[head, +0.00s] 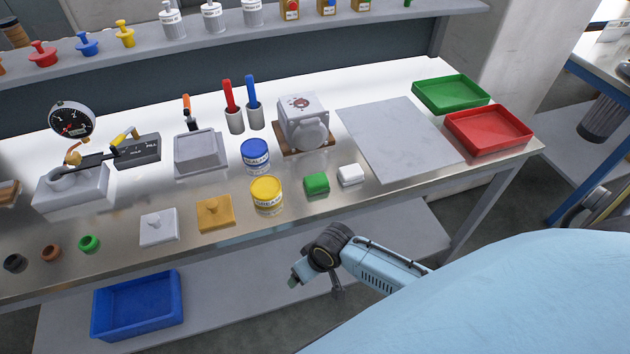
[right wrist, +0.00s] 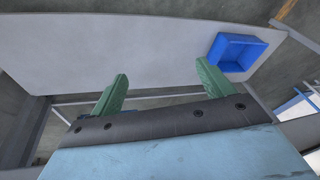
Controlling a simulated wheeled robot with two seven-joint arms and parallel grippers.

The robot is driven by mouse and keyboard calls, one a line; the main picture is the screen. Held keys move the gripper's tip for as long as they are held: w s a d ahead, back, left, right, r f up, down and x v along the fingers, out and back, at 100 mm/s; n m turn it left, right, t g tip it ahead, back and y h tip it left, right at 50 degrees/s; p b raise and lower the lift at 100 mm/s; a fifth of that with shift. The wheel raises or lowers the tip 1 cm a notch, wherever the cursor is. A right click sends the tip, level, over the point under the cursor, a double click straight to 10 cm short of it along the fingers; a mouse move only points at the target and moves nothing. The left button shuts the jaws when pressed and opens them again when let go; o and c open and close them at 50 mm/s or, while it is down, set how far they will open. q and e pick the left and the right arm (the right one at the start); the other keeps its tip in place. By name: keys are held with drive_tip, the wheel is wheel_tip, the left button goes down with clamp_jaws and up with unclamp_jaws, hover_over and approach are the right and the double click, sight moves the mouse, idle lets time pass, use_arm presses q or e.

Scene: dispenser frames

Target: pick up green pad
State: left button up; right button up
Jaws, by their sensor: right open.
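The green pad (head: 317,183) is a small green block on the steel worktable, near its front edge. It sits just left of a similar white pad (head: 350,175), with a small gap. My right gripper (head: 296,282) hangs in front of the table, below and slightly left of the green pad in the head view. In the right wrist view its green fingers (right wrist: 162,82) are spread with nothing between them. The green pad does not show in the wrist view. My left gripper is in neither view.
A yellow can (head: 267,194) and blue can (head: 255,156) stand left of the pad. Behind it is a grey machine (head: 303,121) on a brown base. A bare grey board (head: 398,138) lies to the right. The blue bin (right wrist: 237,53) is on the lower shelf.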

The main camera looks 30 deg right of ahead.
drive_tip(key=w+a+r+n, duration=0.1)
drive_tip(key=w+a+r, duration=0.1)
drive_tip(key=r, duration=0.4)
drive_tip(key=w+a+r, duration=0.1)
drive_tip(key=w+r, duration=0.1)
drive_tip(key=r, duration=0.4)
wheel_tip(320, 180, up, 18)
drive_tip(key=m+g+h, duration=0.2)
drive_tip(key=m+g, duration=0.1)
drive_tip(key=m, duration=0.2)
hover_over(316, 178)
wheel_tip(316, 178, down, 13)
drive_tip(key=shift+r+b, duration=0.2)
drive_tip(key=shift+b, duration=0.45)
drive_tip(key=shift+c, duration=0.3)
drive_tip(key=c, duration=1)
drive_tip(key=shift+r, duration=0.15)
wheel_tip(316, 178, up, 10)
drive_tip(key=shift+f+p, duration=0.1)
drive_tip(key=shift+p, duration=0.55)
